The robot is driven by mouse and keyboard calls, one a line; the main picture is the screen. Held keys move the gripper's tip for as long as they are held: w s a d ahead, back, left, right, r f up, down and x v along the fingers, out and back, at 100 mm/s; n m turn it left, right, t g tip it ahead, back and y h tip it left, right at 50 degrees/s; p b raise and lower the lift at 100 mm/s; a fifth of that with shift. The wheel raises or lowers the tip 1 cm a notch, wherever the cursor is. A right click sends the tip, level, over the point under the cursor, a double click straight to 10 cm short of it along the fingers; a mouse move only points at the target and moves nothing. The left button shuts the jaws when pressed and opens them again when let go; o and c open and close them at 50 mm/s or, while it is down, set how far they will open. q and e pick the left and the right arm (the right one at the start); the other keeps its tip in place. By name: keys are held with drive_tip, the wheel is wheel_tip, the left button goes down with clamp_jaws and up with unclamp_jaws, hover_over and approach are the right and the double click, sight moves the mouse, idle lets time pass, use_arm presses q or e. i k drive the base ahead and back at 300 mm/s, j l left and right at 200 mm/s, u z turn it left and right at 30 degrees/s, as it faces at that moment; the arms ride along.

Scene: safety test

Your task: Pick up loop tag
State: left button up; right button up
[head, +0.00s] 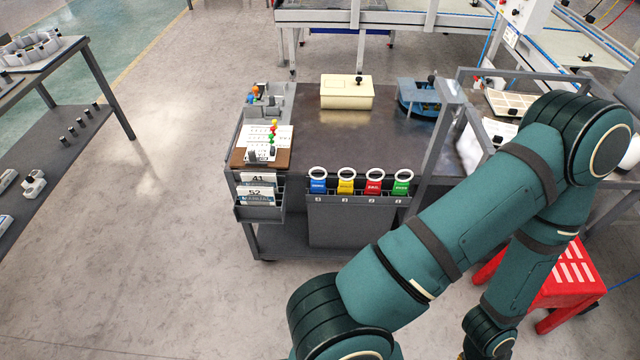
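Several loop tags with white rings stand in a row along the front edge of the grey cart (310,130). They are a blue tag (318,186), a yellow tag (346,187), a red tag (374,188) and a green tag (401,188). Their rings stick up above the top of a dark grey bin (350,225) on the cart's front. One of my arms crosses the right side of the view, bent, and its lower end leaves the bottom edge. Neither gripper shows.
The cart top holds a cream box (346,92), a blue device (418,97) and a brown board with white sheet (266,144). A card holder (259,206) sits left of the tags. A red stool (568,277) is at right.

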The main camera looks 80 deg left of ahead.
sight(345, 186)
drive_tip(key=u, duration=2.45)
drive_tip(key=z, duration=1.95)
drive_tip(key=i+l+z, duration=0.1)
drive_tip(key=i+l, duration=0.2)
drive_tip(key=i+l+z, duration=0.15)
drive_tip(key=i, duration=0.4)
drive_tip(key=i+l+z, duration=0.1)
drive_tip(key=i+l, duration=0.25)
drive_tip(key=i, duration=0.05)
